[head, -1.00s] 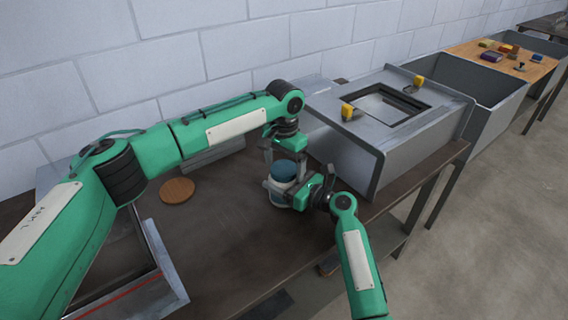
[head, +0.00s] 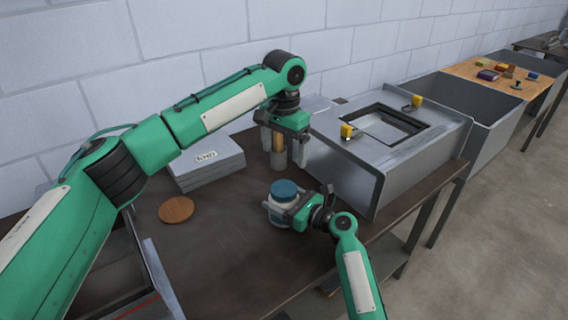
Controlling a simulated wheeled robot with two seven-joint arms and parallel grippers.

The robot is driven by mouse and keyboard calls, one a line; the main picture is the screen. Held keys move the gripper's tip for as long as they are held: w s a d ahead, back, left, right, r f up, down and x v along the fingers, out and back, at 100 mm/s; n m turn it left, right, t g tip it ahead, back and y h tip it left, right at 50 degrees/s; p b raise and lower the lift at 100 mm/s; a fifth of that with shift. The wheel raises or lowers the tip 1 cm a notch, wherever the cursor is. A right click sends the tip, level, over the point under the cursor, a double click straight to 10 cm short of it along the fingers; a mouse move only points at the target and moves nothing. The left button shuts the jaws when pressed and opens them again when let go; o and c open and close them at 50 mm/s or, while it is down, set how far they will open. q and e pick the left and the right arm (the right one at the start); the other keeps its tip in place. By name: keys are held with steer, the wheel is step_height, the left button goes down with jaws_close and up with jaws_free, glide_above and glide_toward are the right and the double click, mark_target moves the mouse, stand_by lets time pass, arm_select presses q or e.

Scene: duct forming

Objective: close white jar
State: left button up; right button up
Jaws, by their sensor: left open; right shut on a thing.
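The white jar (head: 277,215) stands upright on the dark workbench with a blue lid (head: 286,188) on its top. I cannot tell whether the lid is fully tightened. My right gripper (head: 289,213) is shut on the jar's body from the right side, hiding part of it. My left gripper (head: 283,153) is open, above and behind the jar, apart from the lid.
A round wooden disc (head: 176,209) lies left of the jar. A large grey metal box (head: 345,175) with yellow clamps is close on the right. Bare bench lies in front.

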arm_select(q)
steer(key=shift+r, duration=0.35)
arm_select(e)
steer(key=o, duration=1.9)
steer(key=shift+o, duration=0.2)
arm_select(q)
steer(key=shift+f+b, duration=0.5)
arm_select(e)
steer(key=v, duration=1.3)
steer(key=shift+s+d, duration=0.25)
steer(key=shift+d, duration=0.05)
arm_select(q)
steer(key=shift+d, duration=0.1)
arm_select(e)
steer(key=shift+d, duration=0.1)
